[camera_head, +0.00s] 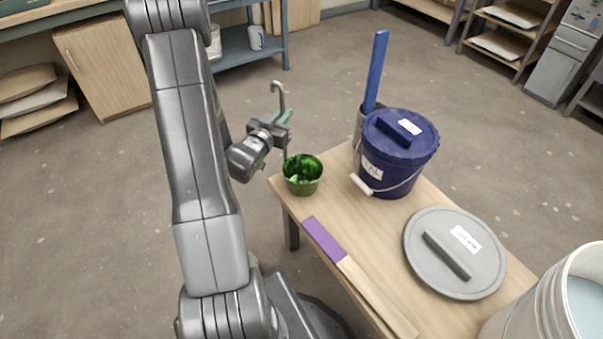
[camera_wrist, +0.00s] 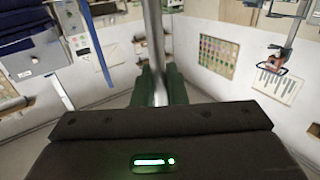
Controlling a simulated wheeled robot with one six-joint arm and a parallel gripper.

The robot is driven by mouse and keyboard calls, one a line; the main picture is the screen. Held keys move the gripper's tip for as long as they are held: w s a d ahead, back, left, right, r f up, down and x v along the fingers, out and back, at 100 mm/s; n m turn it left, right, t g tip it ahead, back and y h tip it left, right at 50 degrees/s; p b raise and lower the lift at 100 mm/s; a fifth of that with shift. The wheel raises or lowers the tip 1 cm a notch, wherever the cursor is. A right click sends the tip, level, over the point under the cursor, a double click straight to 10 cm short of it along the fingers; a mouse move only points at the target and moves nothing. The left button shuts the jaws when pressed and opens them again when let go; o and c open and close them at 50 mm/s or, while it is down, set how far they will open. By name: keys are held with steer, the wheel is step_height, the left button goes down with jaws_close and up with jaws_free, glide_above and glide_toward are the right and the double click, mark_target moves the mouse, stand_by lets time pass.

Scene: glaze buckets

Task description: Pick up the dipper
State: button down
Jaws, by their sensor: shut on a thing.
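The dipper has a green cup (camera_head: 303,176) and a thin grey metal handle (camera_head: 278,97) with a hooked top. My gripper (camera_head: 284,119) is shut on the upright handle, below the hook. In the wrist view the handle (camera_wrist: 156,50) runs between the two green fingers of my gripper (camera_wrist: 161,88). The cup shows at the table's far left corner. I cannot tell whether it touches the table or hangs just above it. The lower handle meets the cup's left rim.
The wooden table (camera_head: 365,245) holds a lidded blue bucket (camera_head: 385,170), a purple-ended stick (camera_head: 325,240) and a grey round lid (camera_head: 425,275). A blue upright stick (camera_head: 376,70) stands behind the bucket. A white bucket (camera_head: 530,310) is at lower right. Open floor lies beyond the table.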

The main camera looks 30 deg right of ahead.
mark_target(280, 85)
step_height(280, 85, up, 10)
steer(key=p, duration=0.2)
steer(key=shift+p, duration=0.3)
stand_by(2.0)
